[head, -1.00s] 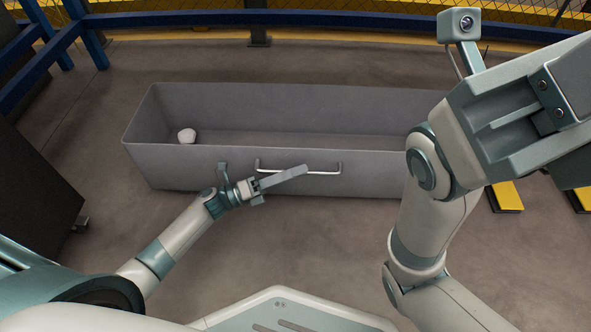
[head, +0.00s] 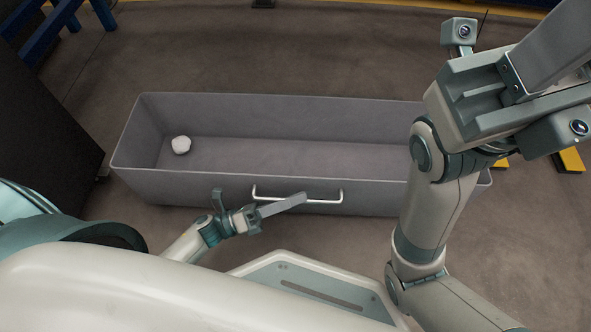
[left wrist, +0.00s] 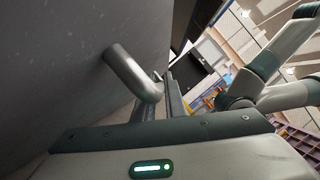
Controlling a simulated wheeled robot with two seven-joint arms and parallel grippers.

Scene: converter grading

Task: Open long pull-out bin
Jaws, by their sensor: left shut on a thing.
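The long grey pull-out bin (head: 230,186) stands in front of me, open at the top. A bar handle (head: 328,200) is on its near wall. The handle also shows close up in the left wrist view (left wrist: 130,72). My left gripper (head: 282,205) is at the left part of the handle, its fingers shut on it. The fingers hide part of the handle. My right gripper (head: 545,70) is raised at the upper right, partly cut off by the frame edge. My right arm covers the bin's right part.
A small white lump (head: 181,145) lies inside the bin at its left end. A dark cabinet (head: 45,130) stands at the left. Yellow blocks (head: 571,160) lie on the floor at the right. Blue rails (head: 62,15) run at the upper left. Bare floor lies behind the bin.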

